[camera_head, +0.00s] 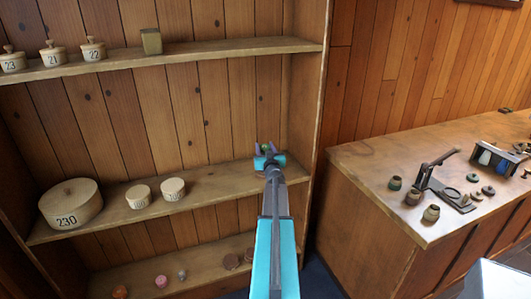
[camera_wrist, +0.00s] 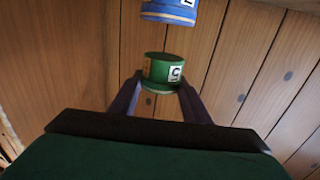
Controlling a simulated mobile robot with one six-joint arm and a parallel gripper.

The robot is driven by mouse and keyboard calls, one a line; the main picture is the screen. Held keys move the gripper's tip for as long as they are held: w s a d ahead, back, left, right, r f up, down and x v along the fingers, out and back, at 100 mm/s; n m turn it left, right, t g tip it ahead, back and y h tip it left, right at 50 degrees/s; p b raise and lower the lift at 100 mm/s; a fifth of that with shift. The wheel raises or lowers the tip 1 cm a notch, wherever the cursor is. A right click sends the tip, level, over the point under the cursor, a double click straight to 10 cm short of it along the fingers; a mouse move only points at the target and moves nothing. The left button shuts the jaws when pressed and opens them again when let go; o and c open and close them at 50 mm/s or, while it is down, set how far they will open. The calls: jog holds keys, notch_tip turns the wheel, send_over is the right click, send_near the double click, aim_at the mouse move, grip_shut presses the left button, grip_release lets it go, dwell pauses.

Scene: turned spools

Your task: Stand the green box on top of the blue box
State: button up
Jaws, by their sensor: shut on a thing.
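The green box (camera_wrist: 162,70) is a short round green tub with a white label. It sits between the fingertips of my gripper (camera_wrist: 162,85), which is shut on it. The blue box (camera_wrist: 170,10) is also round with a white label. It shows at the top of the wrist view, partly cut off by the frame, with a gap between it and the green box. In the head view my gripper (camera_head: 266,149) is at the right end of the middle shelf, with a bit of green between its fingers. I cannot make out the blue box there.
The middle shelf (camera_head: 225,181) holds a large round box (camera_head: 70,205) and two small tubs (camera_head: 138,196) to the left. The upper shelf (camera_head: 220,50) holds lidded pots and a small block (camera_head: 151,41). The cabinet's side post (camera_head: 318,110) stands close right of my gripper.

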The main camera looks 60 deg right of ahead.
jog(key=shift+w+d, duration=0.25)
jog(key=shift+d, duration=0.15)
jog(key=shift+d, duration=0.1)
jog(key=shift+w+d, duration=0.1)
jog(key=shift+d, duration=0.05)
jog(key=shift+w+d+f, duration=0.15)
jog(key=shift+d+f, duration=0.05)
jog(key=shift+f, duration=0.1)
jog(key=shift+a+f, duration=0.1)
jog(key=shift+f, duration=1.45)
jog(key=shift+f, duration=0.15)
jog(key=o, duration=1)
jog(key=shift+o, duration=0.2)
